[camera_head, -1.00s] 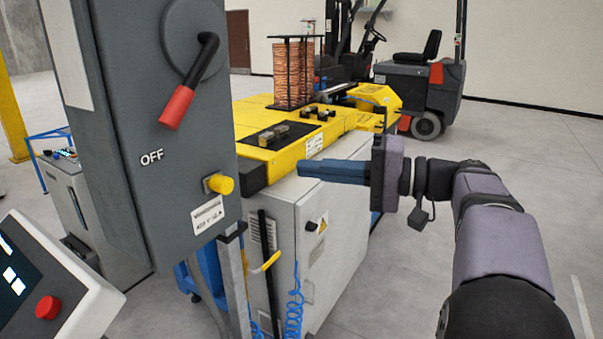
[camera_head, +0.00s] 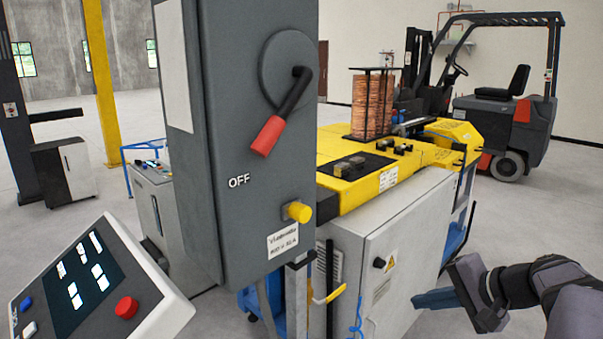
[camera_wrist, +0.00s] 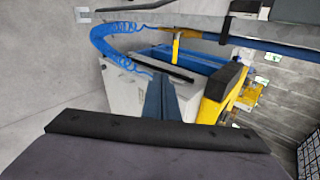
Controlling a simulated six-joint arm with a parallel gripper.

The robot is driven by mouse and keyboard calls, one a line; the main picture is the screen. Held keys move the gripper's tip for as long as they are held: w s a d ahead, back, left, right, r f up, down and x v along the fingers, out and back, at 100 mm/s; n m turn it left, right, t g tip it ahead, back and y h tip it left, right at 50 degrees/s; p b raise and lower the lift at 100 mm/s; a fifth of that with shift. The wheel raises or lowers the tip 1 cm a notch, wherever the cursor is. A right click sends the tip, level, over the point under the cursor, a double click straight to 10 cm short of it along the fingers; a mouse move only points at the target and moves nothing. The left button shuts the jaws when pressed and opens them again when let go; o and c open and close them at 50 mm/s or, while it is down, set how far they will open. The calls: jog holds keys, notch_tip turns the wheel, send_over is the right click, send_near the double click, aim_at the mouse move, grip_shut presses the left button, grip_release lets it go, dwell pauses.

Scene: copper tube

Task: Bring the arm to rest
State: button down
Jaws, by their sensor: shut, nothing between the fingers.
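My gripper (camera_head: 437,299) is at the lower right of the head view, in front of the light grey cabinet door. Its blue fingers are together and hold nothing. In the wrist view the shut fingers (camera_wrist: 161,98) point toward the grey cabinet (camera_wrist: 125,92) and a blue frame. I cannot tell the exact gap between the fingertips and the cabinet.
A grey switch box (camera_head: 240,130) with a red-tipped lever by the OFF label stands in the middle. A control panel (camera_head: 90,285) is at lower left. The yellow machine (camera_head: 345,195) carries copper tubes (camera_head: 372,103). A forklift (camera_head: 505,100) stands behind. Floor at right is clear.

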jog(key=s+d+f+n+g+h, duration=0.1)
jog(key=s+f+n+g+h, duration=0.35)
jog(key=s+f, duration=1.1)
jog(key=s+a+f+n+g+h, duration=0.2)
jog(key=s+a+f+n+g, duration=0.15)
jog(key=s+a+f, duration=0.35)
jog(key=a+r+n, duration=0.2)
jog(key=a, duration=0.3)
jog(key=shift+w+r+n+y, duration=0.2)
jog(key=shift+r+n+y, duration=0.05)
jog(key=shift+r+n, duration=0.15)
